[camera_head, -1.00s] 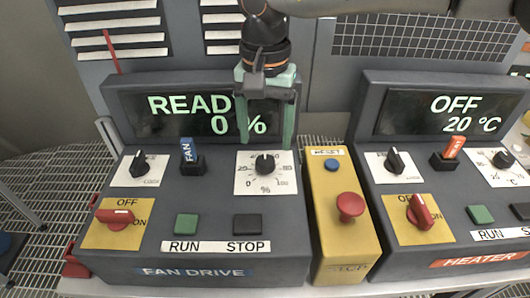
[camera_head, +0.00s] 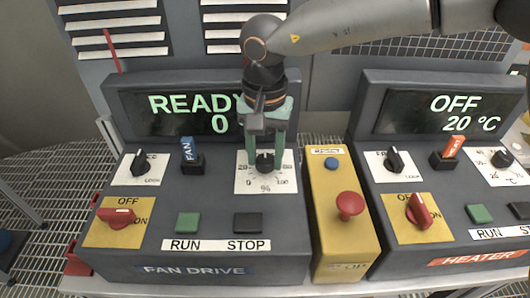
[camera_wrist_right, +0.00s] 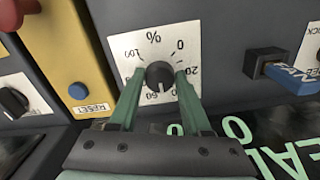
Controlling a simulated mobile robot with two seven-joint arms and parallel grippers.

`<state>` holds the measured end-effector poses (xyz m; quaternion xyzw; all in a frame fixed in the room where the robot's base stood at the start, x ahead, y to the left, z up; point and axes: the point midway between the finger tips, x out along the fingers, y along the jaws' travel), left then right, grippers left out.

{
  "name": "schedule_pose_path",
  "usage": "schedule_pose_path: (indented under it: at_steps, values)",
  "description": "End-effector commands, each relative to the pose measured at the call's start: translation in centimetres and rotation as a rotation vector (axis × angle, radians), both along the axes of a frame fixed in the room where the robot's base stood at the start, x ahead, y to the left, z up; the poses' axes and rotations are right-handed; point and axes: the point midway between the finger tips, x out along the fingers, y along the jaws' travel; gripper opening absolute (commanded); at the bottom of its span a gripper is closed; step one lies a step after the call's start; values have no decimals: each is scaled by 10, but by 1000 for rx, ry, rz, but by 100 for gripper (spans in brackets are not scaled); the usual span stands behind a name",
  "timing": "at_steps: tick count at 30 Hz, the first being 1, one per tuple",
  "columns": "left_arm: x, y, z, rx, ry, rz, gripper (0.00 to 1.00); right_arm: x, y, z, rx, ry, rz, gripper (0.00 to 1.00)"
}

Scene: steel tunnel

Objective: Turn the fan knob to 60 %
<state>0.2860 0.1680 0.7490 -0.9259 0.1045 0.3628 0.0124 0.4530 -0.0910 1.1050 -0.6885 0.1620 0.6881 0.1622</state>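The fan knob (camera_head: 265,160) is a black round dial on a white percent scale plate (camera_head: 247,187) on the fan drive panel (camera_head: 130,260). The fan display (camera_head: 170,105) reads READY and 0, its right end hidden behind my gripper. My right gripper (camera_head: 265,158), with green fingers, points down at the knob. In the right wrist view the knob (camera_wrist_right: 159,76) lies between the two fingertips (camera_wrist_right: 159,73), with a small gap on each side. The fingers are open and straddle it. My left gripper is not in view.
Run (camera_head: 187,223) and stop (camera_head: 247,223) buttons lie below the knob. A blue fan key (camera_head: 187,150) stands left of it. A yellow box with a red stop button (camera_head: 350,205) is close on the right, then the heater panel (camera_head: 450,262), reading OFF, 20 °C.

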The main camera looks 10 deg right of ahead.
Motion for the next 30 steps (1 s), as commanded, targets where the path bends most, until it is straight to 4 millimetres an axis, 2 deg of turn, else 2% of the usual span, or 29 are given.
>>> schedule_pose_path:
  at_steps: [2, 12, 23, 30]
  values:
    - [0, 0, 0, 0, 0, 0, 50, 0, 0, 0, 0, 0, 0, 38]
    - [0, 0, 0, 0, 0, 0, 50, 0, 0, 1, 0, 0, -1, 0]
    - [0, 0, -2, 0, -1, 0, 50, 0, 0, 0, 1, 0, -36, 0]
    - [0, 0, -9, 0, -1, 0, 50, 1, 0, -1, 3, 1, -171, 0]
